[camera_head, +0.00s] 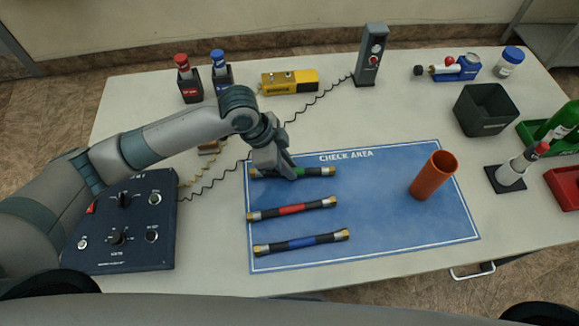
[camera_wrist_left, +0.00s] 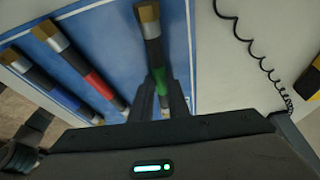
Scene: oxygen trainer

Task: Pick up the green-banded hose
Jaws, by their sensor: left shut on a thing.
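The green-banded hose (camera_head: 316,171) lies along the far edge of the blue check area mat (camera_head: 370,226). It is black with brass ends, and part of it is hidden behind my left gripper in the head view. My left gripper (camera_head: 291,174) is shut on it near its green band. In the left wrist view the hose (camera_wrist_left: 152,42) runs between the fingers of my left gripper (camera_wrist_left: 150,108). I cannot tell whether it is clear of the mat. My right gripper is not in view.
A red-banded hose (camera_head: 291,209) and a blue-banded hose (camera_head: 301,241) lie nearer on the mat. An orange tube (camera_head: 432,176) stands at its right. A control box (camera_head: 125,222) sits at the left. A coiled cord (camera_head: 318,99) runs behind the gripper to a grey post (camera_head: 371,56).

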